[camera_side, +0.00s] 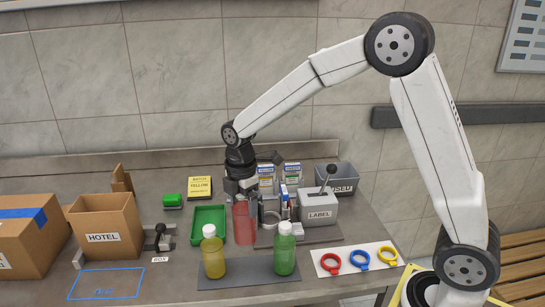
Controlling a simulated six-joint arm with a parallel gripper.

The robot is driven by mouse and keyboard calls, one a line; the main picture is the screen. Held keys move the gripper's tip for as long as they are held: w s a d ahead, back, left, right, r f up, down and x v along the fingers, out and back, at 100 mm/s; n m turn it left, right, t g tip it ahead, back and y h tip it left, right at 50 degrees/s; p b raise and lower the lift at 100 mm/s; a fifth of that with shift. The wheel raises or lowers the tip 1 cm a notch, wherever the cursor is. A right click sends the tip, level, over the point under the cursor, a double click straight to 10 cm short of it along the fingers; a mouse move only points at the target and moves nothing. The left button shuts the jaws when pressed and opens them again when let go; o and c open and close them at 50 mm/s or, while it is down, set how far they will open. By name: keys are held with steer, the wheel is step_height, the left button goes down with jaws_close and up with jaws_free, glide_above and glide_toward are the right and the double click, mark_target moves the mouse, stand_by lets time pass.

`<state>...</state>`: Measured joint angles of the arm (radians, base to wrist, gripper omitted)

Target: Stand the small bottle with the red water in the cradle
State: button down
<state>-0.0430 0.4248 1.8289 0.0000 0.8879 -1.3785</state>
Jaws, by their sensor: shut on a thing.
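The small bottle with the red water (244,224) is upright, its top hidden by my gripper (240,192). My gripper points down and is shut on the bottle near its top. I cannot tell whether the bottle's base touches the surface. A light grey, curved holder that looks like the cradle (269,218) is just right of the bottle, on the dark base plate of the label machine (318,206). The bottle appears beside the cradle, not in it.
A yellow bottle (213,257) and a green bottle (284,255) stand on a dark mat (248,275) in front. A green tray (207,226) is to the left. Coloured rings lie on a white board (350,250) at right. A HOTEL box (103,221) stands at left.

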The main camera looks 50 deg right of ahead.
steer(key=w+d+r, duration=0.2)
steer(key=w+d, duration=0.1)
steer(key=d, duration=0.6)
steer(key=w+d+r, duration=0.3)
steer(key=d, duration=0.6)
steer(key=shift+f, duration=0.15)
steer(key=shift+f, duration=3.45)
